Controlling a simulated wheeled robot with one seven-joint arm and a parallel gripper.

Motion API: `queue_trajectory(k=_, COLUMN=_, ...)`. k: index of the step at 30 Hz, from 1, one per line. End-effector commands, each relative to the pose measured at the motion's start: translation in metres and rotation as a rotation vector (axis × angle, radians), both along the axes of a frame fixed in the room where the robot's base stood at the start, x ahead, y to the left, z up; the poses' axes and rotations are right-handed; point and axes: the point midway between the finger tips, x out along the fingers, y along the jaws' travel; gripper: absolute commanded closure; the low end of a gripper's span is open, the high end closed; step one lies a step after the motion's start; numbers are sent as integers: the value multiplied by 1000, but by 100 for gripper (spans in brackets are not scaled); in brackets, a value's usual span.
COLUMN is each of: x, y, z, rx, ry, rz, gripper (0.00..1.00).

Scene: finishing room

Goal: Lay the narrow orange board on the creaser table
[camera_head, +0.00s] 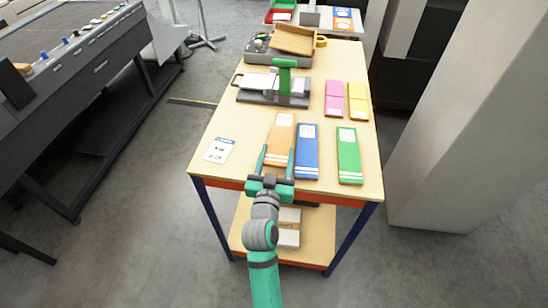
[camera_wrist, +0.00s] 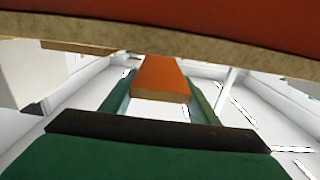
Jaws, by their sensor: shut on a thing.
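The narrow orange board (camera_head: 282,139), with a white label at its far end, is between the two teal fingers of my gripper (camera_head: 278,156). My gripper is shut on its near end. In the wrist view the orange board (camera_wrist: 160,77) shows between the fingers (camera_wrist: 160,92). I cannot tell whether the board touches the wooden tabletop or is just above it. The creaser (camera_head: 284,80), a dark-based device with a green upright and a pale flat table (camera_head: 256,81), stands further back, apart from the board.
A blue board (camera_head: 307,152) lies close right of the orange one, and a green board (camera_head: 349,156) further right. Pink (camera_head: 334,98) and yellow (camera_head: 358,101) boards lie behind. A white card (camera_head: 219,150) lies left. A grey tray with a cardboard piece (camera_head: 293,39) is behind the creaser.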

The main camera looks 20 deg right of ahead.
Motion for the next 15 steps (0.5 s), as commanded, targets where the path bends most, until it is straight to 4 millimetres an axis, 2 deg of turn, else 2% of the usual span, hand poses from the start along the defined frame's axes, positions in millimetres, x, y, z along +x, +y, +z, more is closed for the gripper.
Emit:
queue_trajectory(k=5, x=3, y=-1, z=-11, rx=1, ry=1, rz=0, gripper=68)
queue_trajectory(k=11, x=2, y=-4, z=-38, rx=0, ry=2, rz=-5, gripper=68)
queue_trajectory(k=15, x=3, y=-1, z=-40, rx=0, ry=-1, rz=-2, gripper=68)
